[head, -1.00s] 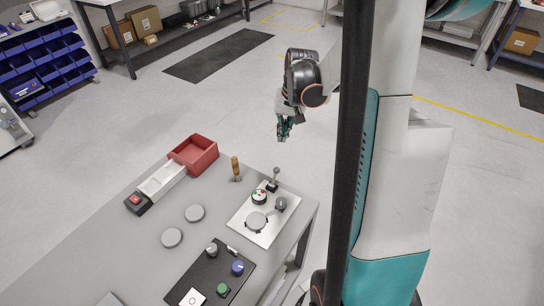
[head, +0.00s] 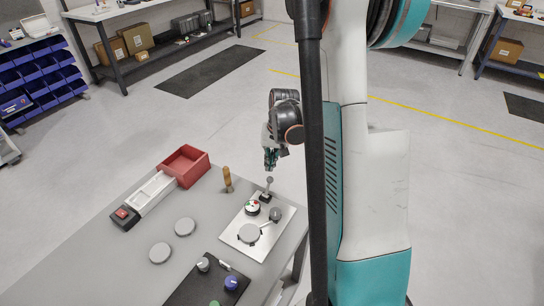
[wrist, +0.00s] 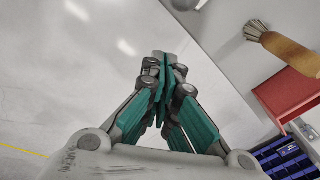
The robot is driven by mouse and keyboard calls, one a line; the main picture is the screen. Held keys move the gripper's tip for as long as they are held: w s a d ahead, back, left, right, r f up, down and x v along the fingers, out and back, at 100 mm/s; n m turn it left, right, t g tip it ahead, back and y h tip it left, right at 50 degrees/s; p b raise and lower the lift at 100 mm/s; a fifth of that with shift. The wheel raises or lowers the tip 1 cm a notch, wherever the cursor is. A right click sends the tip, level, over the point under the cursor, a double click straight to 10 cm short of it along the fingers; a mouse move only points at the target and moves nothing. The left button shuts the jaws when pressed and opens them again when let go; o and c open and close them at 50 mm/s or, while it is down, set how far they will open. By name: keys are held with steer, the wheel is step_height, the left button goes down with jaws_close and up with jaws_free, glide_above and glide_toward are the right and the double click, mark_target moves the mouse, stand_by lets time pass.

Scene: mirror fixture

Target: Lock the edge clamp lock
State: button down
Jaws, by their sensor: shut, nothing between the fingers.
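The fixture plate (head: 278,237) lies at the table's right end in the head view. It carries a round grey disc (head: 249,234), a dark knob on an arm (head: 274,214), a dial with red and green marks (head: 252,208) and an upright lever with a ball knob (head: 269,181). I cannot tell which part is the edge clamp lock. My gripper (head: 270,165) points down just above the ball knob in the picture; I see no contact. In the wrist view my gripper's fingers (wrist: 165,62) are closed together and empty. The fixture does not show there.
A wooden-handled brush (head: 227,178) stands left of the plate and shows in the wrist view (wrist: 290,48). A red bin (head: 190,163), a switch box (head: 124,217), two loose discs (head: 185,227) and a black knob panel (head: 195,285) share the table.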

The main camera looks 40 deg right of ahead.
mark_target(268, 186)
steer(key=s+a, duration=0.1)
steer(key=s+a+r, duration=0.1)
steer(key=s, duration=0.1)
steer(key=shift+a+r+b, duration=0.1)
steer(key=shift+r+b, duration=0.05)
steer(key=shift+b, duration=0.2)
steer(key=shift+s+a+r, duration=0.1)
steer(key=shift+a+r+h, duration=0.1)
steer(key=shift+a+h, duration=0.05)
steer(key=shift+h, duration=0.25)
